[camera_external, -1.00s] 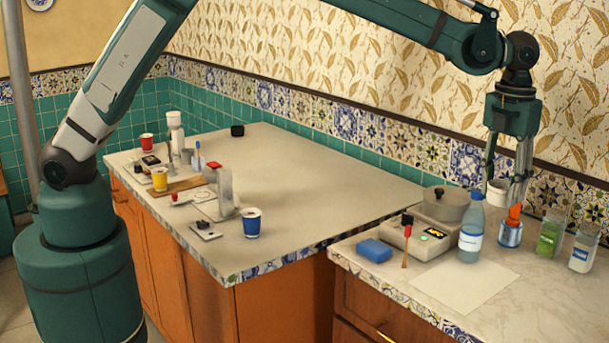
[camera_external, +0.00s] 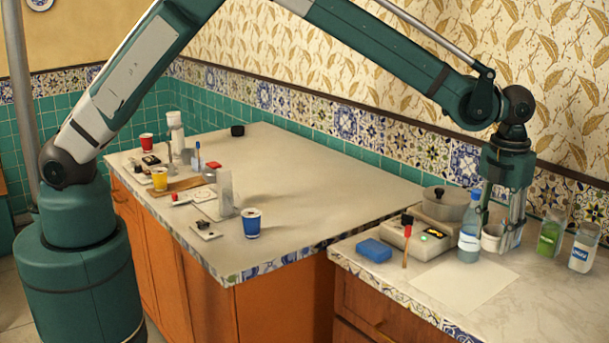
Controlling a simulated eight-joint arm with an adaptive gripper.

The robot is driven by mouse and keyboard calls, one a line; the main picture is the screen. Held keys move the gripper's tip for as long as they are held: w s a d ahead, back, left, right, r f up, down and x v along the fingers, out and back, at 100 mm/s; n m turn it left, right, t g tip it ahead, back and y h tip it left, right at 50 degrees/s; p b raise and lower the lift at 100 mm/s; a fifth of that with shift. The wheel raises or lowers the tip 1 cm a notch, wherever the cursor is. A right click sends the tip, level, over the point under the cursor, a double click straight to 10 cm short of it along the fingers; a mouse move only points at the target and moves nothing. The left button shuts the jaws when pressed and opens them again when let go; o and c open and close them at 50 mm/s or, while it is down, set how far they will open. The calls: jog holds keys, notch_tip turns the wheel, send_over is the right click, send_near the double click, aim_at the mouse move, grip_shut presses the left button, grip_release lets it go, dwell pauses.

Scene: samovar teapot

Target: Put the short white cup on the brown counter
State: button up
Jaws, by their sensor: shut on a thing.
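The short white cup (camera_external: 490,240) is at my gripper (camera_external: 505,245), low over the right counter, just right of the blue-capped bottle. My gripper points down and is shut on the cup. The fingers cover part of the cup, and I cannot tell whether its base touches the surface. The right counter (camera_external: 545,292) has a pale top, a patterned tile edge and brown drawer fronts. The left counter (camera_external: 330,195) also has a pale top and orange-brown fronts.
The bottle (camera_external: 468,240) stands close left of the cup. A green jar (camera_external: 549,238) and a white-labelled jar (camera_external: 582,252) stand to the right. A scale (camera_external: 425,242), pot (camera_external: 447,205) and blue sponge (camera_external: 374,250) are left. A white sheet (camera_external: 465,285) lies in front.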

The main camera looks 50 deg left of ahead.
send_over(485, 283)
jog(key=shift+w+f, duration=0.1)
jog(key=shift+f, duration=3.05)
jog(key=shift+f, duration=1.85)
jog(key=shift+f+b, duration=0.1)
jog(key=shift+b, duration=0.2)
jog(key=o, duration=0.7)
jog(key=shift+o, duration=0.4)
notch_tip(485, 283, up, 12)
jog(key=shift+r+p, duration=0.15)
jog(key=shift+p, duration=0.2)
